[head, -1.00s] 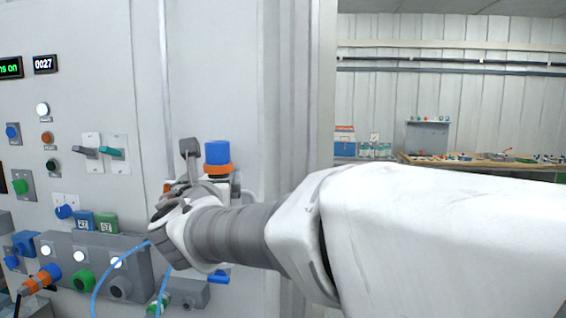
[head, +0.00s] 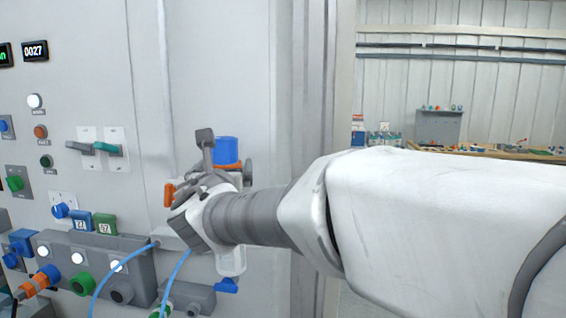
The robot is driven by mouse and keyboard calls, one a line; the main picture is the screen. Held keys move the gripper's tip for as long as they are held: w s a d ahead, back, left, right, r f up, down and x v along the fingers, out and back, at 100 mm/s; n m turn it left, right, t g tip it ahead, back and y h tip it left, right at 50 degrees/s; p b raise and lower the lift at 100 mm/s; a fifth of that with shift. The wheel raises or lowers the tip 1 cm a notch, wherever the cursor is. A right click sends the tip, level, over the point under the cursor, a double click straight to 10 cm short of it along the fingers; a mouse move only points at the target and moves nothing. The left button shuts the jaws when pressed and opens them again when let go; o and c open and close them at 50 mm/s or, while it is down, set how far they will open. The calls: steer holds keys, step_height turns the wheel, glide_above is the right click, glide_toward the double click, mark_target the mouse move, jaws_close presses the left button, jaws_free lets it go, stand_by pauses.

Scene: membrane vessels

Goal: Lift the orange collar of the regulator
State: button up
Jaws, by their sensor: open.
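The regulator is on the right part of the grey panel, with a blue knob (head: 224,149) on top. Its orange collar (head: 232,166) shows only as a thin strip under the knob. The rest of the collar is hidden behind my gripper. A pale bowl (head: 231,262) with a blue drain (head: 227,286) hangs below. My gripper (head: 207,158) is open in front of the regulator. One dark finger stands up at the knob's left edge; the other finger is hard to make out. I cannot tell whether the gripper touches the collar.
An orange handle (head: 169,194) sits just left of my gripper. Blue hoses (head: 178,278) run below it from a grey connector block (head: 95,265). A workbench (head: 480,153) stands far back at right.

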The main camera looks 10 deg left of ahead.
jaws_close()
stand_by(0.6)
